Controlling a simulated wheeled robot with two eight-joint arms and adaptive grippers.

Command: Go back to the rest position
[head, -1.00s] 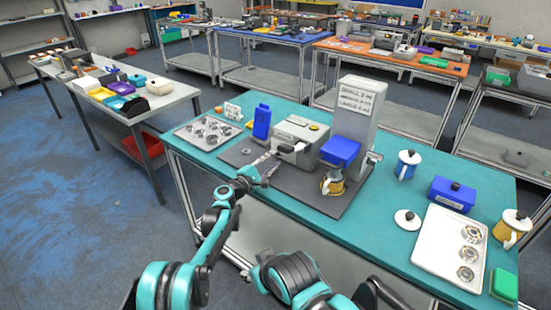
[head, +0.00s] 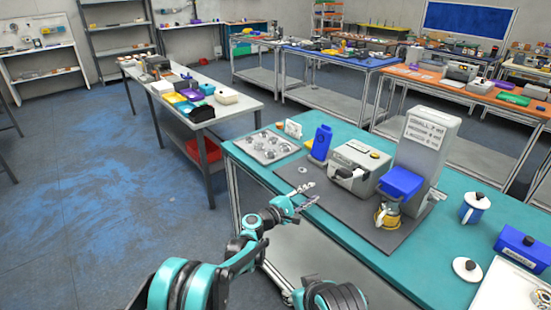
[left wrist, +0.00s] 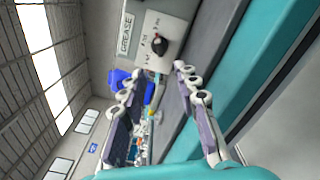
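My left gripper (head: 306,195) is open and empty in the head view, over the front edge of the teal table. Its two fingers stand apart in the left wrist view (left wrist: 155,82), with nothing between them. The grey machine (head: 357,168) with a dark handle sits on a dark mat behind it, apart from the fingers. Its labelled face (left wrist: 158,42) shows in the left wrist view. A blue container (head: 320,142) stands left of the machine. My right gripper is out of view; only part of that arm may show at the bottom.
A tall grey dispenser (head: 425,145) and a yellow-and-glass jug (head: 387,216) stand on the mat. A silver tray (head: 268,146) lies at the table's left end. A blue-and-white lidded pot (head: 473,208) and blue box (head: 523,252) are at right. The floor at left is clear.

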